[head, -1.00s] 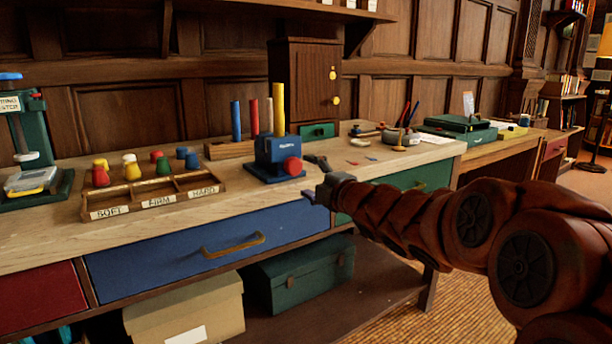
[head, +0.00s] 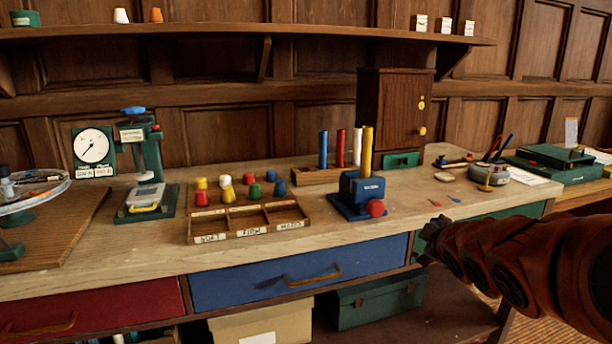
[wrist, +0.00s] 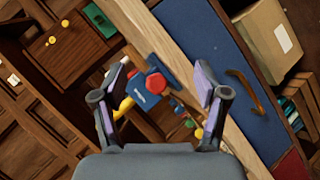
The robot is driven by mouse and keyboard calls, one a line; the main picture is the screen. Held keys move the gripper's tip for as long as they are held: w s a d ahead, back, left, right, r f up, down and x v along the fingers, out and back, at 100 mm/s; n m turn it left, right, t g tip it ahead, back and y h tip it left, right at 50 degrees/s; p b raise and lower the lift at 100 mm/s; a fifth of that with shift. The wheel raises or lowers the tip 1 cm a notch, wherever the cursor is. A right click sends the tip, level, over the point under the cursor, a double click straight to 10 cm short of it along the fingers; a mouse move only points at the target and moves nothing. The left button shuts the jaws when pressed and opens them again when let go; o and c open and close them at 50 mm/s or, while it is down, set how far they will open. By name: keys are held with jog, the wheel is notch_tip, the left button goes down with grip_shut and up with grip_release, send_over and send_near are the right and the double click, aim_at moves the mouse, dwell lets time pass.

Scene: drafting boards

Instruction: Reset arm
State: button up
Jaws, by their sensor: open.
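My gripper (wrist: 160,98) is open and empty in the wrist view, its two fingers spread wide. In the head view it is the dark end of my rust-red arm (head: 434,238), at the front edge of the workbench (head: 350,236), right of the blue drawer (head: 250,280). A blue block device with a red knob (head: 362,192) stands on the bench, behind and left of the gripper. In the wrist view this blue device (wrist: 148,92) appears between the fingers, beyond them and apart from them.
A sorting tray (head: 246,222) with several coloured pegs stands left of the blue device. A green press (head: 146,170) and a dial gauge (head: 93,147) are farther left. A wooden cabinet (head: 390,110) stands behind. A cardboard box (head: 262,322) and green case (head: 378,300) are below.

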jog(key=s+a+r+m+g+p, duration=0.2)
jog(key=s+p, duration=0.4)
jog(key=s, duration=0.6)
jog(key=s+a+r+m+g+p, duration=0.2)
jog(key=s+m+g+p, duration=0.3)
jog(key=s, duration=0.8)
jog(key=s+a+r+m+g+y+p, duration=0.1)
jog(key=s+a+m+g+p, duration=0.3)
jog(key=s, duration=0.9)
jog(key=r+g+p, duration=0.1)
jog(key=g+p, duration=0.2)
jog(key=p, duration=0.2)
jog(key=shift+r, duration=0.15)
